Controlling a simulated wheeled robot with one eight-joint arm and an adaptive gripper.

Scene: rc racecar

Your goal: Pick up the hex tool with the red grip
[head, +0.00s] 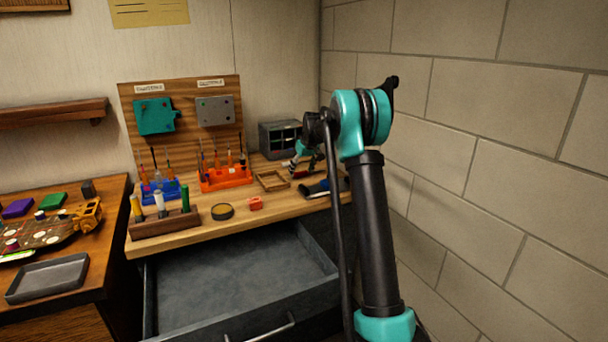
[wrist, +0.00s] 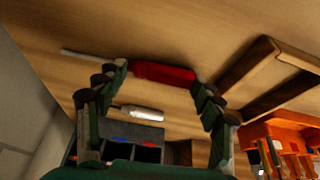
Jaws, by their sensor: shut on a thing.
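The hex tool (wrist: 163,73) with the red grip lies level in the wrist view, its pale shaft pointing left. My gripper (wrist: 161,80) has one finger at each end of the red grip and is shut on it lengthwise. The tool appears at or very near the wooden bench top; I cannot tell if it is lifted. In the head view my gripper (head: 304,162) is low over the bench's right back part, partly hidden by my arm. The tool is small and unclear there.
A white-handled tool (wrist: 140,113) lies close by. A wooden frame (head: 272,181) and an orange tool rack (head: 226,178) stand to the left in the head view. A grey organiser (head: 279,138) is behind. The block wall (head: 480,130) bounds the right. An open drawer (head: 240,275) is below.

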